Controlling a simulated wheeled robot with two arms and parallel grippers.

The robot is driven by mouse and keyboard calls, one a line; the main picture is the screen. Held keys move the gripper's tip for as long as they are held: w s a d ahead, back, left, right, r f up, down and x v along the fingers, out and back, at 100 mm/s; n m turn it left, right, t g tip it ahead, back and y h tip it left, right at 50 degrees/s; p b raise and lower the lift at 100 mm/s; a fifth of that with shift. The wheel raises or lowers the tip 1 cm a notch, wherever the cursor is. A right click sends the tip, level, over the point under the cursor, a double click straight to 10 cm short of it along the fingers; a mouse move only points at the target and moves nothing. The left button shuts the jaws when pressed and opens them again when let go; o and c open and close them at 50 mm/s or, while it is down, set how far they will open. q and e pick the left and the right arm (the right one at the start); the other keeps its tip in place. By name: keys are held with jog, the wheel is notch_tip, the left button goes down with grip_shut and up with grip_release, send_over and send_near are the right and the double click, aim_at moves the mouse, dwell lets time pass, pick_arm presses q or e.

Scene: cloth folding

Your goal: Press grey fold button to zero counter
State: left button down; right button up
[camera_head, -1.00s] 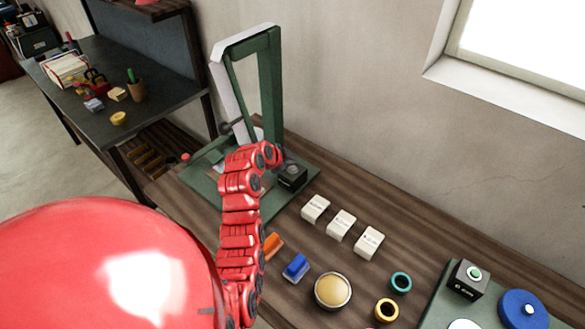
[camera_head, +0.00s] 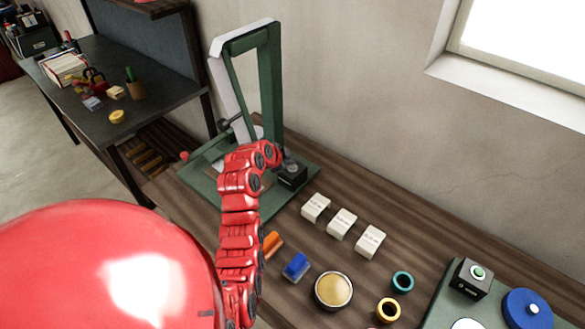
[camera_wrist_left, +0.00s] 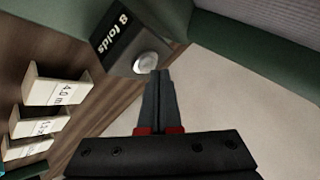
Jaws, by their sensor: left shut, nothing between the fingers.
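The black counter box (camera_head: 292,174) stands on the green base of the folding frame (camera_head: 270,85) in the head view. In the left wrist view the box (camera_wrist_left: 120,32) reads "8 folds" and has a round grey button (camera_wrist_left: 146,64) on it. My left gripper (camera_wrist_left: 158,74) is shut and empty, its tips right at the lower edge of the button. I cannot tell whether they touch it. In the head view my red left arm reaches to the box, and the gripper (camera_head: 284,158) is mostly hidden behind the wrist. My right gripper is not in view.
Several white blocks (camera_head: 342,223) stand right of the frame. An orange piece (camera_head: 272,244), a blue piece (camera_head: 296,266), a gold-topped round tin (camera_head: 333,290) and rings (camera_head: 402,282) lie nearer.

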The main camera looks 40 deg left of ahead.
pick_arm(q)
jog(key=shift+f+b, duration=0.45)
jog(key=shift+b, duration=0.2)
dwell(0.8)
jog(key=shift+r, duration=0.15)
jog(key=shift+s+r, duration=0.15)
jog(key=shift+r, duration=0.6)
jog(key=shift+b, duration=0.3)
jog(key=shift+r, duration=0.1)
notch_tip(320, 180, up, 5)
jog(key=shift+s+f+b, duration=0.1)
jog(key=shift+f+b, duration=0.05)
jog(key=shift+b, duration=0.15)
dwell(0.5)
